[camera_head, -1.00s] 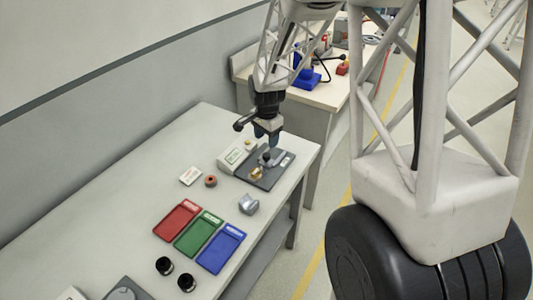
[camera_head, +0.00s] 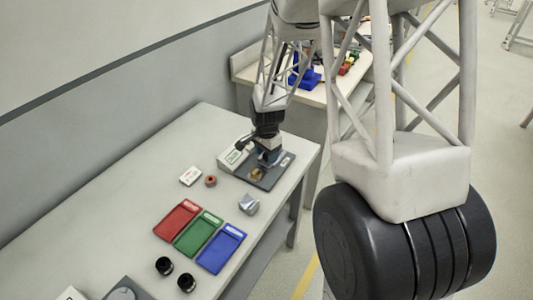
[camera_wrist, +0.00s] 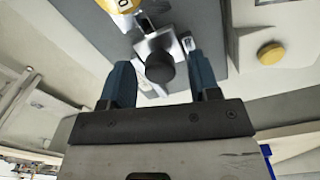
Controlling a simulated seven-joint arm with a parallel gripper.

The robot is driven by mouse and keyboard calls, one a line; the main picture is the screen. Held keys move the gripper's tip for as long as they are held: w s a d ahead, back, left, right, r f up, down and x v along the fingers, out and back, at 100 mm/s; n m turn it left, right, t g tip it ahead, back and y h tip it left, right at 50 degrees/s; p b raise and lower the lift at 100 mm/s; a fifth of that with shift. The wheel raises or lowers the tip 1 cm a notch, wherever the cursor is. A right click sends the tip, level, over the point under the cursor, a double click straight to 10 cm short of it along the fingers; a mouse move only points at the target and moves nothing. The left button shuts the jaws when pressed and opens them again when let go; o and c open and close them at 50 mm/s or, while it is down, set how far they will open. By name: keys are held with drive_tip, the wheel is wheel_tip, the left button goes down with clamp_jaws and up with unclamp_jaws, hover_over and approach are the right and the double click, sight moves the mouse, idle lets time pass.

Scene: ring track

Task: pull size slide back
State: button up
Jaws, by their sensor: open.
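The size slide shows in the wrist view as a black round knob (camera_wrist: 159,67) on a small metal block (camera_wrist: 163,42), mounted on a dark grey base plate (camera_head: 284,170). My gripper (camera_wrist: 162,82) is open, with one blue finger on each side of the knob; I cannot tell whether they touch it. In the head view my gripper (camera_head: 268,155) is low over the plate and hides the knob. A brass-coloured part (camera_head: 257,174) sits on the plate's near side; a yellow part with a dark numeral (camera_wrist: 120,4) shows at the top of the wrist view.
A grey-white box (camera_head: 231,160) with a yellow button (camera_wrist: 270,53) stands beside the plate. A red-brown ring (camera_head: 210,181), a white card (camera_head: 190,176) and a grey block (camera_head: 249,205) lie nearby. Red (camera_head: 177,220), green (camera_head: 198,235) and blue (camera_head: 220,250) trays lie nearer.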

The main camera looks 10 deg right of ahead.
clamp_jaws()
drive_tip(key=shift+w+d, duration=0.95)
unclamp_jaws()
drive_tip(key=shift+r, duration=0.1)
wheel_tip(320, 180, up, 8)
idle(0.7)
idle(0.4)
